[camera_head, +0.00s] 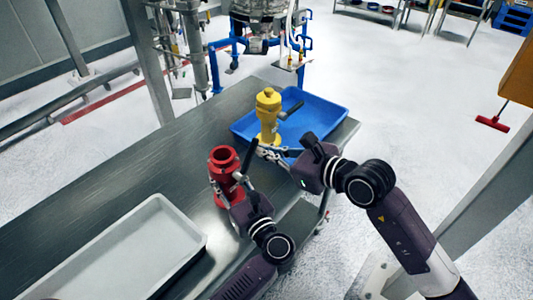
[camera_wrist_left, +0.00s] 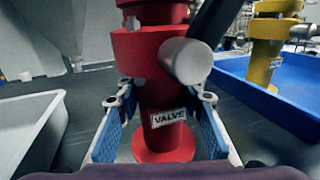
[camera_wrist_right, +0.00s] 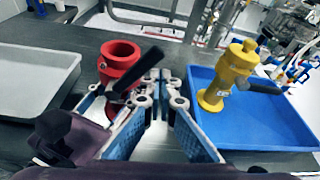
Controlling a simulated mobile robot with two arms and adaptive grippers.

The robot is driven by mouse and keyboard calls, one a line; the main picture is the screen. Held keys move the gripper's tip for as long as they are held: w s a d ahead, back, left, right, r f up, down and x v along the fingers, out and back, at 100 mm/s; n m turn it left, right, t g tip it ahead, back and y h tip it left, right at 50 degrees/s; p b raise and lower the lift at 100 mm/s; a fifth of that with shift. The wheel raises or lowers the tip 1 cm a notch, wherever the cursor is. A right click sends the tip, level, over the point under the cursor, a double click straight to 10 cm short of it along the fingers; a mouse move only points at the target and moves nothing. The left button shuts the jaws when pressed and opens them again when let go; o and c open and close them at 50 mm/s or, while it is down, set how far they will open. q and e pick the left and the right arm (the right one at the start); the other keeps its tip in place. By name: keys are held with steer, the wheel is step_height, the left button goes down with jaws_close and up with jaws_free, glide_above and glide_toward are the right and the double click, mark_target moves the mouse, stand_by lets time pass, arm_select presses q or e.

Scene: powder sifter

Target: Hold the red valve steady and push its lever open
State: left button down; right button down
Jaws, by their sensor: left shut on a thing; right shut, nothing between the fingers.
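The red valve (camera_head: 222,163) stands upright on the metal table; its label shows in the left wrist view (camera_wrist_left: 166,118). Its black lever (camera_head: 248,157) slants up and away from the body, and its end shows close to my right fingertips in the right wrist view (camera_wrist_right: 140,72). My left gripper (camera_head: 226,192) is shut around the valve's lower body, one finger on each side (camera_wrist_left: 163,110). My right gripper (camera_head: 264,149) is shut and empty, beside the lever on its right; its tips also show in the right wrist view (camera_wrist_right: 158,82). I cannot tell whether they touch the lever.
A blue tray (camera_head: 325,113) holds a yellow valve (camera_head: 268,118) beyond my right gripper. A grey-white tray (camera_head: 165,215) lies at the near left of the table (camera_head: 130,160). The table between the grey tray and the blue tray is otherwise clear.

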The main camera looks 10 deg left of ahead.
steer(key=shift+r, duration=0.15)
steer(key=s+d, duration=0.3)
steer(key=d, duration=0.5)
steer(key=shift+s+d+f, duration=0.2)
steer(key=shift+s+d, duration=0.1)
steer(key=shift+s, duration=0.1)
stand_by(0.4)
arm_select(q)
steer(key=c, duration=1.2)
jaws_free()
steer(key=shift+c, duration=0.2)
